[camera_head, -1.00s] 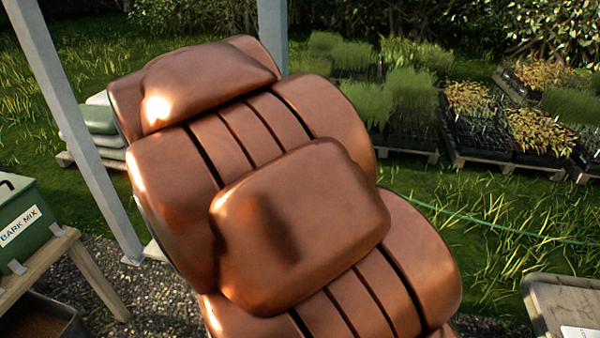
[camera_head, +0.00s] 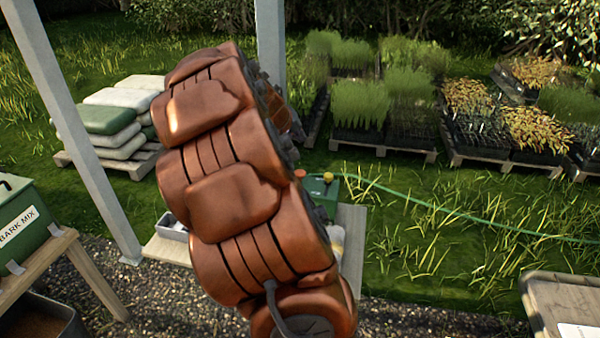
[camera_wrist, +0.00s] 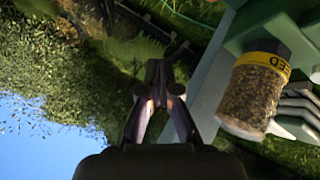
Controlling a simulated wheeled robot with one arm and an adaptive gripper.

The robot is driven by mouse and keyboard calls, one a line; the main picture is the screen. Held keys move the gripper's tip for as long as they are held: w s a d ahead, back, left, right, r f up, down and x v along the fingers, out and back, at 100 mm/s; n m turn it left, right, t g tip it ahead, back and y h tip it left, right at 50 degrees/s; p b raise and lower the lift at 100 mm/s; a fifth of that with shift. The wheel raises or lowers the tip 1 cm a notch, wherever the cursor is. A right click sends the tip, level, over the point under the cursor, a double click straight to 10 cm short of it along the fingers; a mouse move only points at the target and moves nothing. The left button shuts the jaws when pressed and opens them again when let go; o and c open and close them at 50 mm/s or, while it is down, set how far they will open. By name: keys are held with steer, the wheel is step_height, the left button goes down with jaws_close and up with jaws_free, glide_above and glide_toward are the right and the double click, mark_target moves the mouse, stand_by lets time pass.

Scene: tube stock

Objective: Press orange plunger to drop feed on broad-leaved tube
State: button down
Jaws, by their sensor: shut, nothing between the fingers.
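In the wrist view my gripper (camera_wrist: 162,95) is shut and empty, its fingertips pointing up the picture. A clear jar of brown granules with a yellow FEED label (camera_wrist: 255,92) is to the right of the fingers and apart from them. It adjoins a green housing (camera_wrist: 262,25). In the head view a green box (camera_head: 323,193) shows beside my copper-coloured arm. It has a red-orange knob (camera_head: 300,173) and a yellow-orange knob (camera_head: 328,177) near its top; I cannot tell which is the plunger. My arm hides much of the box, and no broad-leaved tube can be made out.
A pale bench (camera_head: 350,245) is partly behind my arm. Grey posts (camera_head: 75,130) stand at the left and centre. A BARK MIX bin (camera_head: 25,222) is at left, a tray (camera_head: 565,305) at lower right. Stacked sacks (camera_head: 110,120) and plant pallets (camera_head: 385,145) lie behind. A hose (camera_head: 450,212) crosses the grass.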

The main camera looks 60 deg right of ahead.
mark_target(302, 170)
steer(key=shift+f, duration=0.15)
step_height(302, 170, down, 8)
steer(key=b, duration=0.3)
steer(key=shift+b, duration=0.3)
steer(key=shift+f+b, duration=0.3)
steer(key=shift+f, duration=0.1)
stand_by(1.1)
steer(key=shift+f+b, duration=0.35)
steer(key=shift+b, duration=0.2)
steer(key=shift+f+b, duration=0.6)
steer(key=shift+f, duration=0.2)
stand_by(1.0)
steer(key=shift+r, duration=0.1)
stand_by(0.3)
steer(key=shift+r+p, duration=0.4)
steer(key=shift+r, duration=0.75)
steer(key=shift+r, duration=0.15)
